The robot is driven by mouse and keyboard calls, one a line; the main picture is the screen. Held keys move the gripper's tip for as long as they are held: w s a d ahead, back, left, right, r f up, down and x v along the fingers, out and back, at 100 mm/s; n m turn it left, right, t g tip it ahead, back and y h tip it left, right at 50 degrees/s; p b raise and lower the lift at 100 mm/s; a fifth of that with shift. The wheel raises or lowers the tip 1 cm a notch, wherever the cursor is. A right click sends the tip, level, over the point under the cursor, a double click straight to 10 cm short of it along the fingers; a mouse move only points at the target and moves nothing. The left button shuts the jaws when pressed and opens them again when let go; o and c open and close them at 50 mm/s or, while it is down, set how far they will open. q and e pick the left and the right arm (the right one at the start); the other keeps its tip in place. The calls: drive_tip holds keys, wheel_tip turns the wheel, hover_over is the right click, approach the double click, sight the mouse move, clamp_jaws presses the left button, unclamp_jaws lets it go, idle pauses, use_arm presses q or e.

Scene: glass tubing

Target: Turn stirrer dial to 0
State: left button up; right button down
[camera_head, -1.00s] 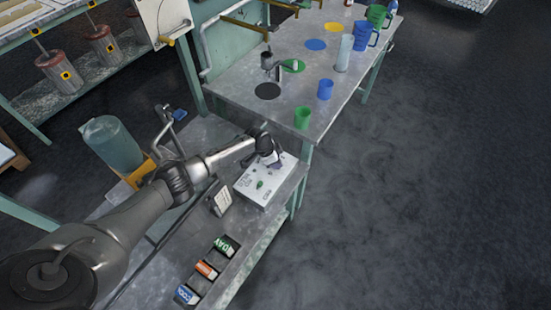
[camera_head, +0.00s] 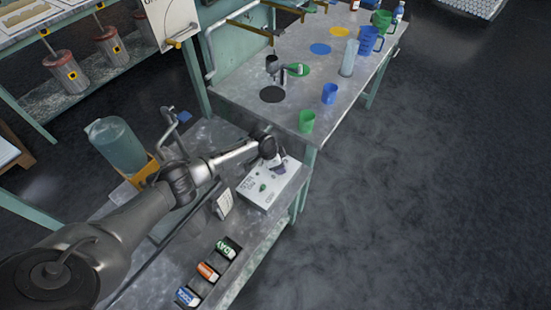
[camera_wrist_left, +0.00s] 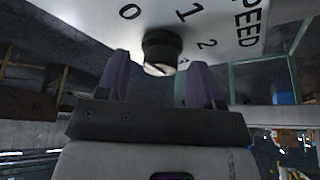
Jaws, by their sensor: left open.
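The stirrer (camera_head: 258,196) is a pale box on the lower bench in the head view, with a small green knob on its top. My left gripper (camera_head: 279,166) is over its far end and hides part of it. In the left wrist view, the black stirrer dial (camera_wrist_left: 161,50) is on the white panel, near the printed 0, 1, 2 and SPEED. The open left gripper (camera_wrist_left: 156,82) has one purplish finger on each side of the dial in the picture, with a gap between them. Contact and the dial's exact setting cannot be told. My right gripper is not in view.
A small white sign (camera_head: 223,206) stands beside the stirrer. Labelled blocks sit in a dark tray (camera_head: 222,262) nearer me. A green cup (camera_head: 307,121) and a blue cup (camera_head: 329,93) stand on the higher bench. A teal jug (camera_head: 117,145) is at left.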

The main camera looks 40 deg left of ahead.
use_arm(q)
drive_tip(key=p+v, duration=0.3)
drive_tip(key=v, duration=1)
drive_tip(key=shift+a+r, duration=0.15)
drive_tip(key=shift+r, duration=0.15)
drive_tip(key=shift+s, duration=0.1)
